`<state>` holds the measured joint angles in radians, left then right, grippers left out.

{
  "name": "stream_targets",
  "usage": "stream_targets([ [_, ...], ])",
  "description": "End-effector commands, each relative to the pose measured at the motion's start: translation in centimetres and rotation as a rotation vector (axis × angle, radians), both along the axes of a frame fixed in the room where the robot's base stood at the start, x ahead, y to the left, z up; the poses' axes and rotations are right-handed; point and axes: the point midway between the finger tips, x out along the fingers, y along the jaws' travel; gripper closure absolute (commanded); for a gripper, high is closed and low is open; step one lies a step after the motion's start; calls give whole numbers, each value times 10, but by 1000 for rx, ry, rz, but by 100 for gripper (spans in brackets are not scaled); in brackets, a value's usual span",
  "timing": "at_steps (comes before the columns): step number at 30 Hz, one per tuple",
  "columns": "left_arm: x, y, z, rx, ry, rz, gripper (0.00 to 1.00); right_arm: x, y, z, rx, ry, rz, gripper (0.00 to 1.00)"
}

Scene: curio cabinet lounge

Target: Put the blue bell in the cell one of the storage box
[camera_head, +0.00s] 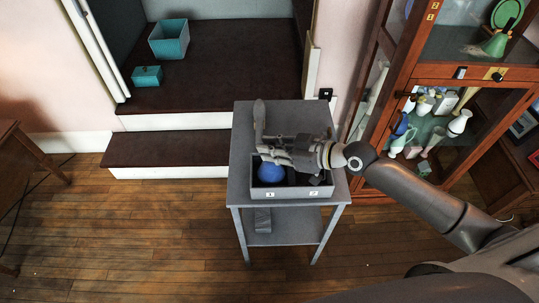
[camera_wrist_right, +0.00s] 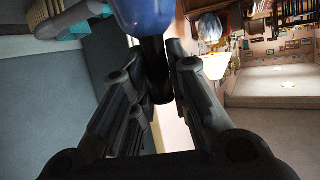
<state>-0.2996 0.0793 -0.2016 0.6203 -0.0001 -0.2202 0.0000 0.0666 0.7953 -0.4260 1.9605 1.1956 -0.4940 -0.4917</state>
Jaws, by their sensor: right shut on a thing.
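The blue bell (camera_head: 270,172) shows in the head view over the left compartment of the grey storage box (camera_head: 292,193), behind the front label "1". I cannot tell whether it touches the box floor. My right gripper (camera_head: 268,150) reaches in from the right above the box. In the right wrist view, its fingers (camera_wrist_right: 160,75) are shut on the bell's dark handle, with the blue body (camera_wrist_right: 143,14) at the top edge. The compartment behind label "2" looks dark and is partly hidden by my gripper. My left gripper is not in view.
The box stands near the front of a small grey table (camera_head: 245,130) with a lower shelf. A glass cabinet (camera_head: 440,75) with figurines stands close on the right. A dark step (camera_head: 165,149) and teal boxes (camera_head: 169,40) are at the back left.

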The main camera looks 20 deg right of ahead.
Motion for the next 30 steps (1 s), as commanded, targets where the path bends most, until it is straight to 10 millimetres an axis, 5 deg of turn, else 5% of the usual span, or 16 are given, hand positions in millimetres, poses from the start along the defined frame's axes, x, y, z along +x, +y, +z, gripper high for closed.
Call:
stream_targets([
  [9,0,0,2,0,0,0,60,4,4,-33,1,1,-1,100],
  [22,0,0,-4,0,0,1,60,4,4,-41,-1,-1,0,100],
  [23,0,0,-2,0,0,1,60,3,4,-40,-1,1,0,81],
  [24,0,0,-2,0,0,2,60,3,4,-39,-1,1,0,76],
  [27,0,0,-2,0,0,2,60,3,4,-39,-1,1,0,63],
  [30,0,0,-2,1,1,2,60,3,4,-39,-1,1,0,62],
])
